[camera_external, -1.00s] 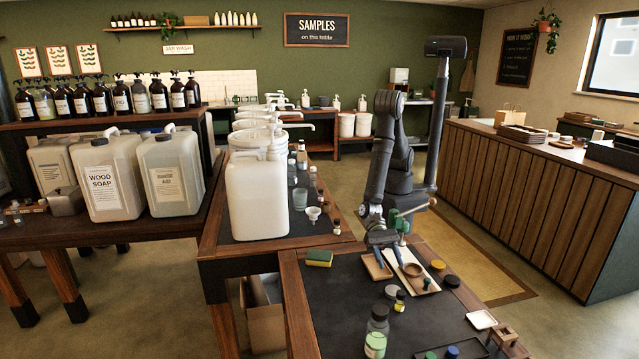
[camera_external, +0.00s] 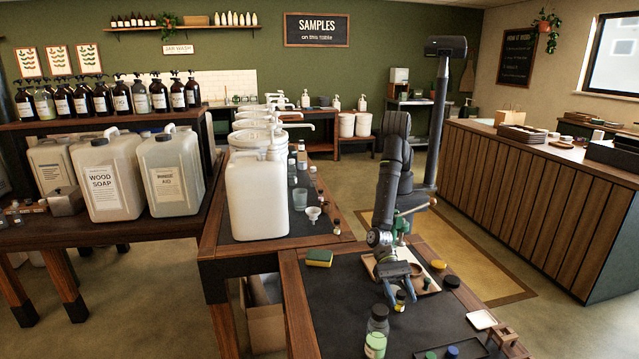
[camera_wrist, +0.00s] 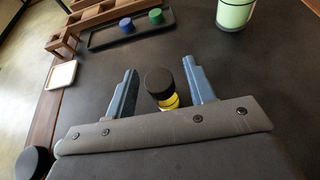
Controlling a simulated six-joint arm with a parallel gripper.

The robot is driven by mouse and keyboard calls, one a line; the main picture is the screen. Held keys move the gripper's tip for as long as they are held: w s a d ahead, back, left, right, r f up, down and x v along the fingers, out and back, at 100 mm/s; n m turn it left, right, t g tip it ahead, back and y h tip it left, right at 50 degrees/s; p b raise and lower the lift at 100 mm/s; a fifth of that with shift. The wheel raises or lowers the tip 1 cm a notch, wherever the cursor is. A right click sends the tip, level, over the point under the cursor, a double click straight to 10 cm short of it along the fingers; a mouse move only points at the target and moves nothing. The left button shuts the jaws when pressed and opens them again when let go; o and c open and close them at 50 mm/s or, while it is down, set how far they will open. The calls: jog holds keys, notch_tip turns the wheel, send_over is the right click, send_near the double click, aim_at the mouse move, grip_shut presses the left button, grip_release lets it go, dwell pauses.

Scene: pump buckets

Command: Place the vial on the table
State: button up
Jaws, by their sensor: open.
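A small vial with a black cap and yellow body (camera_external: 400,301) stands on the dark table (camera_external: 340,300). In the wrist view the vial (camera_wrist: 160,82) is upright between my two blue fingers, with gaps on both sides. My gripper (camera_external: 401,297) is open, low over the table and around the vial. Its fingers (camera_wrist: 160,68) also show in the wrist view. The vial's lower part is partly hidden by the gripper body in the wrist view.
A yellow-green sponge (camera_external: 319,257) is at the back left. The left-middle tabletop is clear.

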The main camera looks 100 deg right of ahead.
aim_at(401, 293)
jog(key=shift+c, duration=0.2)
grip_shut()
jog(key=shift+r, duration=0.15)
notch_tip(401, 293, up, 4)
jog(key=shift+f, duration=0.2)
jog(key=w+d+r, duration=0.6)
jog(key=d+r, duration=0.1)
jog(key=d, duration=0.3)
jog(key=shift+w, duration=0.25)
